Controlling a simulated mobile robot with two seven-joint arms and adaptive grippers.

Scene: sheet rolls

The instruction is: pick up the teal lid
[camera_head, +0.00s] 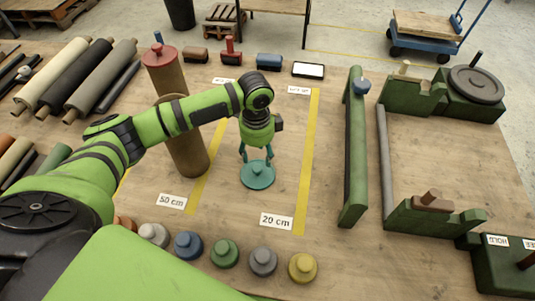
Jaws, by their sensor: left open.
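The teal lid (258,177) is a round disc with a raised knob. It lies on the wooden table between two yellow tape lines. My left gripper (257,156) points down directly over the lid, with its fingers open on either side of the knob. I cannot tell whether the fingers touch the knob. My left arm reaches in from the left and passes in front of a tall brown tube with a red lid (158,55). My right gripper is not in view.
Several coloured lids, among them a yellow one (302,267) and a green one (224,253), line the near edge. Signs "50 cm" (172,201) and "20 cm" (276,221) lie by the tape. A green frame (354,150) stands to the right. Sheet rolls (75,75) lie at the left.

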